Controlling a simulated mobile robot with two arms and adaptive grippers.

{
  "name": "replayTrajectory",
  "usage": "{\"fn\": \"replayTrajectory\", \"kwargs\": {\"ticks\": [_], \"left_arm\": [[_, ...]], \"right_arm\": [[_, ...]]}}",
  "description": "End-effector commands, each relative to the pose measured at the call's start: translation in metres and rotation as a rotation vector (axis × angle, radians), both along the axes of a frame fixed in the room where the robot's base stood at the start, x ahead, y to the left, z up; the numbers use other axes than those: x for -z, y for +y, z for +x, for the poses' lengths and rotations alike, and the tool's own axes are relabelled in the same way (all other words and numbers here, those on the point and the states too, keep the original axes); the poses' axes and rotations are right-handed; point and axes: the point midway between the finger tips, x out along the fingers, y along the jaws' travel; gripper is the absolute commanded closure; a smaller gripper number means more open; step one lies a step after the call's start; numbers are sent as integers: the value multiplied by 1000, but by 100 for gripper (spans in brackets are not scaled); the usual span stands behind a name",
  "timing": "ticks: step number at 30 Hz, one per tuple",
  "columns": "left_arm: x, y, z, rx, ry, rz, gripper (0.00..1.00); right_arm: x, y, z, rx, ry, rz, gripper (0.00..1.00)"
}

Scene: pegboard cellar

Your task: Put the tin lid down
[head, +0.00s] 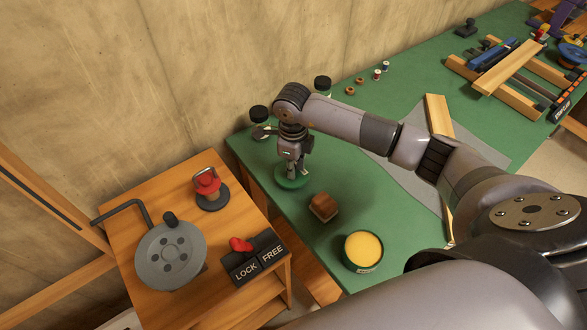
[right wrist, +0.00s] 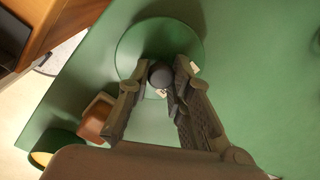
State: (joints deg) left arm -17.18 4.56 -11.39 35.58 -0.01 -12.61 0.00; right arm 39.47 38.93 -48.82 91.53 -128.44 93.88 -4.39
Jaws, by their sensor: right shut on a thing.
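The tin lid (head: 290,182) is a round green disc with a small dark knob. It is at the left end of the green bench top. My right gripper (head: 293,169) is above it, pointing down. In the right wrist view my right gripper (right wrist: 160,84) is shut on the knob of the lid (right wrist: 130,50). The lid looks level and is at or very near the bench surface; I cannot tell whether it touches. An open round tin with yellow contents (head: 363,249) stands nearer, at the bench's front edge. My left gripper is not in view.
A brown block (head: 323,207) sits between lid and tin. Dark round-topped items (head: 259,114) stand behind the lid by the wall. A grey sheet (head: 400,170) lies to the right. A wooden side table (head: 190,306) holds a grey wheel (head: 168,256) and LOCK/FREE box (head: 255,262).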

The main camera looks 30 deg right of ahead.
Motion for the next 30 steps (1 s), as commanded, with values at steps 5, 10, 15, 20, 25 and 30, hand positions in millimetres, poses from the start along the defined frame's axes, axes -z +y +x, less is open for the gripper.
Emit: {"fn": "replayTrajectory", "kwargs": {"ticks": [5,10,15,20,25,30], "left_arm": [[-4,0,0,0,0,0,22],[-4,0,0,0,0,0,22],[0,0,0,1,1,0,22],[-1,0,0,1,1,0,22],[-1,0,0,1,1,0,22],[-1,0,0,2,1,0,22]], "right_arm": [[21,0,0,0,1,1,100],[21,0,0,0,0,0,100],[24,0,0,0,0,0,80],[23,0,0,0,0,0,69],[23,0,0,0,1,1,60],[23,0,0,0,1,1,60]]}}
